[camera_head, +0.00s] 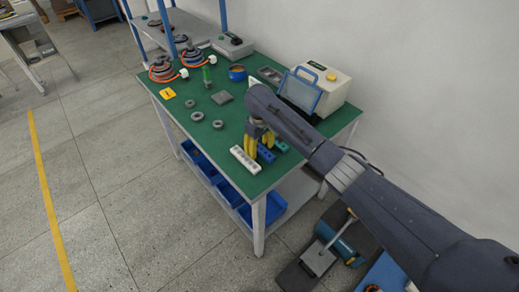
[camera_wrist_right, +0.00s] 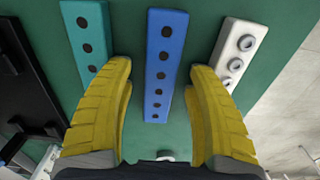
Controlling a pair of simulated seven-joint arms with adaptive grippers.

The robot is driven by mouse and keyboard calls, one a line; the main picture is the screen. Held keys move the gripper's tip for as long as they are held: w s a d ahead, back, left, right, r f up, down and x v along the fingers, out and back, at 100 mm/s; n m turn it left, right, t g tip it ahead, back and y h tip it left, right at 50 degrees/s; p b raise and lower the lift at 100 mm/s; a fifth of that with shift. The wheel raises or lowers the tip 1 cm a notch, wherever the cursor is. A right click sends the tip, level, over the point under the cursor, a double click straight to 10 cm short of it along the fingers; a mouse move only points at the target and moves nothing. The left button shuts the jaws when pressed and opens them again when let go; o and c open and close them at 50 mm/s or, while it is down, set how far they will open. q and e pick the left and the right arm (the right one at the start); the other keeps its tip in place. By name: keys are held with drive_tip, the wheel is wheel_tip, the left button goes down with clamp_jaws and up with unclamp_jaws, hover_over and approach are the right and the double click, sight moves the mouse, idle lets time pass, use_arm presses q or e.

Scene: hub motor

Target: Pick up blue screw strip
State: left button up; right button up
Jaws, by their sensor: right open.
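The blue screw strip (camera_wrist_right: 165,52) lies on the green table in the right wrist view, a long bar with a row of dark holes. It shows in the head view (camera_head: 266,154) partly behind my right gripper. My right gripper (camera_wrist_right: 166,85) is open, with one yellow finger on each side of the blue strip and gaps between. In the head view my right gripper (camera_head: 260,145) points down over the strips. A teal strip (camera_wrist_right: 90,40) lies left of the blue one, and a white strip (camera_wrist_right: 238,52) with round metal pieces lies right of it. My left gripper is not in view.
The white strip (camera_head: 245,159) lies near the table's front edge. Grey rings (camera_head: 197,116), a yellow card (camera_head: 167,93) and a blue round container (camera_head: 237,73) are on the green tabletop (camera_head: 215,145). A beige machine with a screen (camera_head: 300,90) stands at the back right.

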clamp_jaws()
idle(0.3)
